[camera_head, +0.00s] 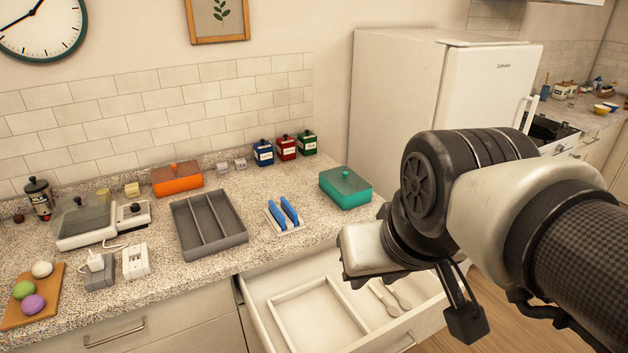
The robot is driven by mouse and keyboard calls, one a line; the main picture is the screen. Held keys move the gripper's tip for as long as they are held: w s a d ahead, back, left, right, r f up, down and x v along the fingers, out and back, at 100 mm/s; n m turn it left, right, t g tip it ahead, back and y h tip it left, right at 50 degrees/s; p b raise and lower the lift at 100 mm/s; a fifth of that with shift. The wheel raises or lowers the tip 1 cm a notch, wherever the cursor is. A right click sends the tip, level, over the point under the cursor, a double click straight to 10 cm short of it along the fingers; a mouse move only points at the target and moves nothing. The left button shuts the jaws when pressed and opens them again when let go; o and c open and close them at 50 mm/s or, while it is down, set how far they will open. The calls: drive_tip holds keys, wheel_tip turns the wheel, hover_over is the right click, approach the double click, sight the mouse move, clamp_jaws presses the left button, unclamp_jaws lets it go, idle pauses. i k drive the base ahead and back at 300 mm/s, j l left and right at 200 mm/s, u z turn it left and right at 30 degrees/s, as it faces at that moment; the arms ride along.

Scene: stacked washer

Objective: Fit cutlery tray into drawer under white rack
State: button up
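The cutlery tray (213,244) is dark grey with long compartments and looks empty. It lies flat on the speckled counter, left of the white rack. The white rack (291,229) holds blue upright pieces near the counter's front edge. The drawer (258,317) below the rack is pulled open. Inside it are a white rectangular frame (289,299) on the left and pale utensils (384,299) on the right. My gripper (462,313) hangs over the right part of the drawer, apart from the tray. A black finger shows; its opening is unclear.
A green box (346,188) stands right of the rack, and an orange box (177,178) behind the tray. Left of the tray are white and grey plug blocks (136,262), a scale (130,217) and a cutting board (32,297). A fridge (425,95) stands behind my arm.

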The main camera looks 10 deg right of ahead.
sight(300, 301)
drive_tip(key=l+z, duration=0.3)
drive_tip(key=u, duration=0.4)
drive_tip(key=l+u, duration=0.25)
drive_tip(key=l, duration=0.25)
drive_tip(key=l+u, duration=0.3)
drive_tip(key=l, duration=0.2)
